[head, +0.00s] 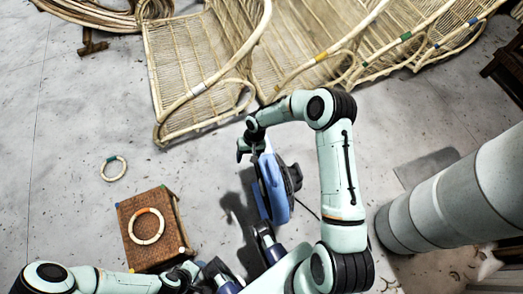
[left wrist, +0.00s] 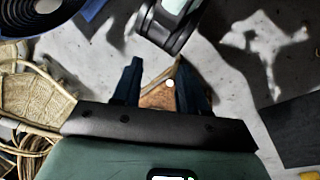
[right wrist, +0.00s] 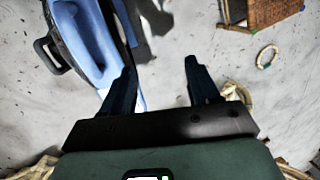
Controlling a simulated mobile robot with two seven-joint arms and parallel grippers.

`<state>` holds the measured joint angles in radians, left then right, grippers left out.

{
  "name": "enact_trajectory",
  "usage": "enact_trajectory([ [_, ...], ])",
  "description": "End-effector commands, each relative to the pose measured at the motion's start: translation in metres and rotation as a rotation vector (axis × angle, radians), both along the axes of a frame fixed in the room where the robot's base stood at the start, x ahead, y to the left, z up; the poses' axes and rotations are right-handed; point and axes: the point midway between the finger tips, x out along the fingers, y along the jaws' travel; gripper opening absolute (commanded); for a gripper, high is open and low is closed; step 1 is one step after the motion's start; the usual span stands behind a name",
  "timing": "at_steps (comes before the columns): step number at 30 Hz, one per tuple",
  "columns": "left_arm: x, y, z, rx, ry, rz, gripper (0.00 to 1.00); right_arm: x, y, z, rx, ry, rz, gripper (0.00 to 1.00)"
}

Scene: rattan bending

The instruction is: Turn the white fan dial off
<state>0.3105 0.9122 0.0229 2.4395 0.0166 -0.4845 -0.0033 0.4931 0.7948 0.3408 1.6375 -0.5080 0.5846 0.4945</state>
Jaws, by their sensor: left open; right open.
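A blue device with a dark handle-like part (head: 272,188) stands on the floor at the centre of the head view; it looks like the fan, but I see no white on it. No dial can be made out. My right gripper (head: 243,150) is at the device's upper left, open and empty. In the right wrist view the blue device (right wrist: 92,38) lies left of and partly behind the left finger; I cannot tell whether they touch. My left gripper (left wrist: 157,68) is open, with a brown piece bearing a white dot (left wrist: 160,96) showing beyond its fingers.
A woven brown stool (head: 140,255) with a ring (head: 146,226) on it stands at lower left. Another ring (head: 114,168) lies on the floor. Rattan seats (head: 190,65) line the back. A large grey cylinder (head: 450,200) is at right.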

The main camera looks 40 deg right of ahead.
Motion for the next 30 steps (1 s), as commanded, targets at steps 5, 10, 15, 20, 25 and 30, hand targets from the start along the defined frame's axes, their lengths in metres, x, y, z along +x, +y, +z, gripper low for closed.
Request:
enact_trajectory([
  [5, 0.012, 0.006, -0.054, 0.016, -0.034, 0.016, 0.43, 0.046, -0.079, 0.001, -0.158, 0.011, -0.116, 0.60],
  [10, 0.018, 0.008, -0.071, 0.024, -0.050, 0.023, 0.43, 0.059, -0.117, 0.016, -0.240, 0.026, -0.193, 0.60],
  [15, 0.023, 0.010, -0.075, 0.030, -0.064, 0.027, 0.43, 0.061, -0.125, 0.012, -0.259, 0.033, -0.212, 0.60],
  [20, 0.031, 0.014, -0.081, 0.040, -0.084, 0.036, 0.43, 0.060, -0.125, -0.016, -0.256, 0.034, -0.211, 0.60],
  [25, 0.043, 0.021, -0.090, 0.056, -0.115, 0.049, 0.43, 0.060, -0.124, -0.054, -0.255, 0.034, -0.210, 0.60],
  [30, 0.054, 0.026, -0.098, 0.070, -0.144, 0.060, 0.43, 0.060, -0.124, -0.086, -0.255, 0.034, -0.209, 0.60],
])
